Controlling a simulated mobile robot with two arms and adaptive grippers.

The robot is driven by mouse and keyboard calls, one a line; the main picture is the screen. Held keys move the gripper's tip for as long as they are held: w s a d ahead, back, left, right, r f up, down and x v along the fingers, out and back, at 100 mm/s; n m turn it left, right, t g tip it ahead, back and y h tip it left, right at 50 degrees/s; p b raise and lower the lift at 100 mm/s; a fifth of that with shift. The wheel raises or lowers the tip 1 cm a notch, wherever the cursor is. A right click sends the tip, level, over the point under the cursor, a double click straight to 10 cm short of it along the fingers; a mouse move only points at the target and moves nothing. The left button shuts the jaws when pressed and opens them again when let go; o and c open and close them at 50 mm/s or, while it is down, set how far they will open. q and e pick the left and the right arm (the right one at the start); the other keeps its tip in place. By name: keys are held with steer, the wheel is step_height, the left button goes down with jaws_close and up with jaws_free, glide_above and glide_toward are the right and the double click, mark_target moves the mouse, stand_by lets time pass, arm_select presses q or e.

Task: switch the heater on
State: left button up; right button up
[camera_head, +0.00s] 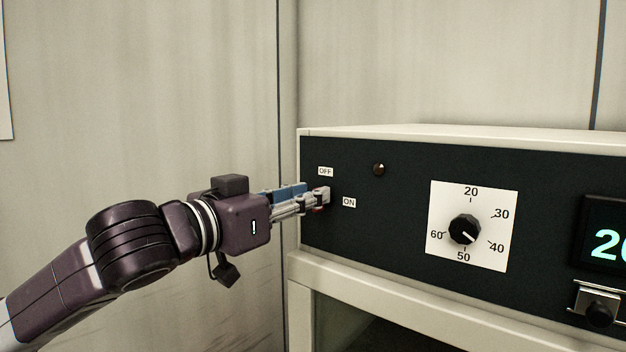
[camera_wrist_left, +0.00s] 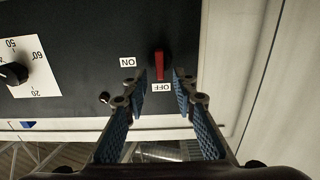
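The heater (camera_head: 400,150) is a box with a black front panel. Its red switch (camera_wrist_left: 159,65) shows in the left wrist view, close to the OFF label (camera_wrist_left: 162,88), with the ON label (camera_wrist_left: 128,62) to one side. I cannot tell for certain which way the lever is set. In the head view the switch is mostly hidden by my left gripper (camera_head: 323,197), which is at the panel by the ON and OFF labels. The left wrist view shows its blue-padded fingers apart, one on each side of the switch, with no clear contact. My right gripper is out of view.
A small dark indicator lamp (camera_head: 379,169) sits right of the labels. A black dial (camera_head: 464,229) points between 40 and 50. A lit display (camera_head: 608,243) and a knob (camera_head: 600,312) are at the right. The heater stands on a pale cabinet (camera_head: 330,270), near wall panels.

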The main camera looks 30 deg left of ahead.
arm_select(q)
steer(key=shift+w+p, duration=0.45)
steer(key=shift+w, duration=0.45)
steer(key=shift+c, duration=0.4)
jaws_close()
